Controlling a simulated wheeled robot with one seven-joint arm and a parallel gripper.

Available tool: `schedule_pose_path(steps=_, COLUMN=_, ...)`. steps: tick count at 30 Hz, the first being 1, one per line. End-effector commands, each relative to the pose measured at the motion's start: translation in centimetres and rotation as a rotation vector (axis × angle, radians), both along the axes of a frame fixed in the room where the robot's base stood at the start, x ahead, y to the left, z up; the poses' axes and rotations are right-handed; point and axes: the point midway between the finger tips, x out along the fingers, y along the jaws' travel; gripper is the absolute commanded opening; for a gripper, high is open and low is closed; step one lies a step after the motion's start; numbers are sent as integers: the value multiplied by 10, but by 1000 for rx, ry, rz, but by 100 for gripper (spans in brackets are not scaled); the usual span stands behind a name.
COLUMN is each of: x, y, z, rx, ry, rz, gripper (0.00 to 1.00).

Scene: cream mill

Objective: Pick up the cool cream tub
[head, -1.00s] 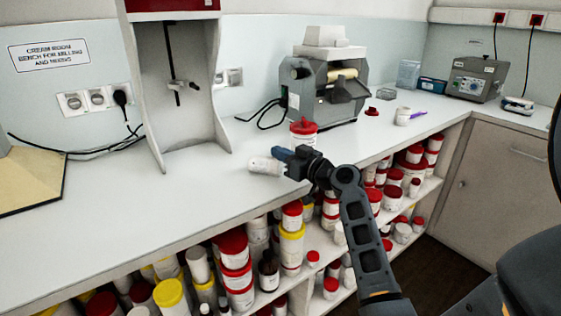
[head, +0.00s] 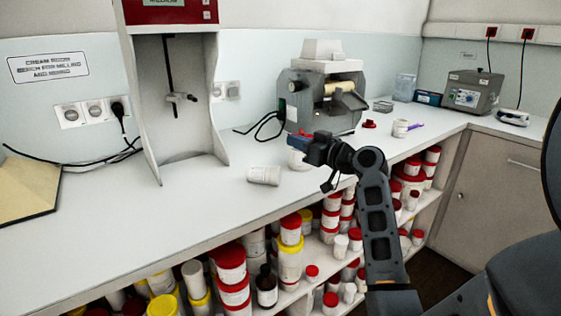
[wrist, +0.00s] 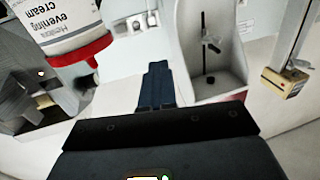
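A white tub (head: 264,175) lies on its side on the bench, left of my gripper; its label is too small to read. A red-lidded white tub (head: 298,160) stands behind my gripper (head: 306,148), which hides part of it. In the wrist view the red-lidded tub (wrist: 62,25) appears upside down at the upper left, large and close, and its label reads "evening cream". My gripper's blue fingers (wrist: 157,84) are together with nothing seen between them. No label reading "cool cream" is legible.
A grey mill (head: 322,98) stands behind my gripper, and a white stand (head: 150,100) is to the left. A small white pot (head: 400,128) and a red lid (head: 369,124) lie to the right. Several tubs fill the shelves below. The front left bench (head: 120,205) is clear.

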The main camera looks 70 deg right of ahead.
Motion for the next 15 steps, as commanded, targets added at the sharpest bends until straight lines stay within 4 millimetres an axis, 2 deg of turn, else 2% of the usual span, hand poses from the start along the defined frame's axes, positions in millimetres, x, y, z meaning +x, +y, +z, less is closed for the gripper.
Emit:
schedule_pose_path(steps=1, x=-9, y=-9, z=7, rx=-5, ry=-2, rz=-4, gripper=0)
schedule_pose_path(steps=6, x=-32, y=-27, z=26, rx=-3, ry=-3, rz=-2, gripper=0)
schedule_pose_path(steps=15, x=-49, y=-41, z=40, rx=-2, ry=-2, rz=-1, gripper=0)
